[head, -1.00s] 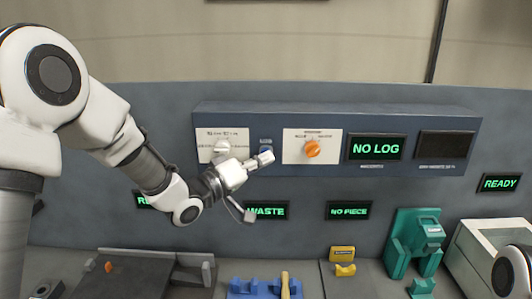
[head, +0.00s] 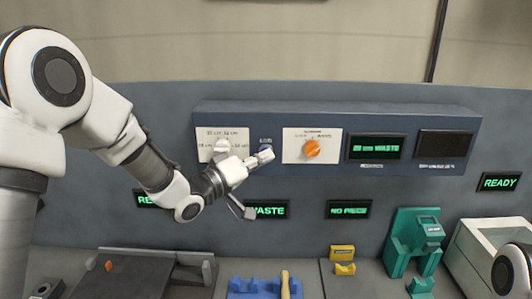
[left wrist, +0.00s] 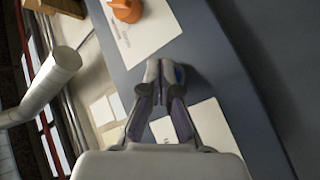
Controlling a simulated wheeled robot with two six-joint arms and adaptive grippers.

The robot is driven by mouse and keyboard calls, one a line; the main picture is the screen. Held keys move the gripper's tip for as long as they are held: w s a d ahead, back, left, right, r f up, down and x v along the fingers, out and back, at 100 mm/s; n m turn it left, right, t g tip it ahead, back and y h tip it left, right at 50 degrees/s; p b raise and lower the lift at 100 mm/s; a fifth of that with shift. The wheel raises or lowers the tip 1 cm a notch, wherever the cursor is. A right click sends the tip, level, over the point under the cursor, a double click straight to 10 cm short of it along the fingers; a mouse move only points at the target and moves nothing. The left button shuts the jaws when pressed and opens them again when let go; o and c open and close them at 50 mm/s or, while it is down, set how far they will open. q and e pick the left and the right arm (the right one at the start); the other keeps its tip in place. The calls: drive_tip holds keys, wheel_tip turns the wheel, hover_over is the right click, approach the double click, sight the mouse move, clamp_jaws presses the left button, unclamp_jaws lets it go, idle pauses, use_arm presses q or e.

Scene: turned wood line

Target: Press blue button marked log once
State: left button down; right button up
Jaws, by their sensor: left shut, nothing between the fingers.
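The blue button (head: 265,148) is on the dark blue control panel (head: 370,117), under a small label too blurred to read. My left gripper (head: 266,156) is shut and empty, with its fingertips right at the button and covering part of it. In the left wrist view the closed fingertips (left wrist: 163,68) meet the panel, and a bit of the blue button (left wrist: 180,74) shows beside them. Whether the button is pushed in cannot be told. The panel display (head: 376,147) shows green text that seems to read "cm WASTE". My right gripper is not in view.
A white knob (head: 222,147) on a white plate is left of the button, and an orange knob (head: 312,149) is right of it. A dark display (head: 444,145) is at the panel's right end. Blue, yellow and teal fixtures (head: 413,240) stand on the bench below.

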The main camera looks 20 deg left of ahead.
use_arm(q)
drive_tip(key=shift+s, duration=0.1)
idle(0.3)
drive_tip(key=shift+s+d, duration=0.25)
drive_tip(key=shift+s, duration=0.35)
drive_tip(key=shift+s+f, duration=0.1)
drive_tip(key=s, duration=0.2)
drive_tip(key=s+d+b, duration=0.1)
drive_tip(key=s, duration=0.1)
drive_tip(key=shift+s+d, duration=0.15)
drive_tip(key=shift+s, duration=0.15)
idle(0.4)
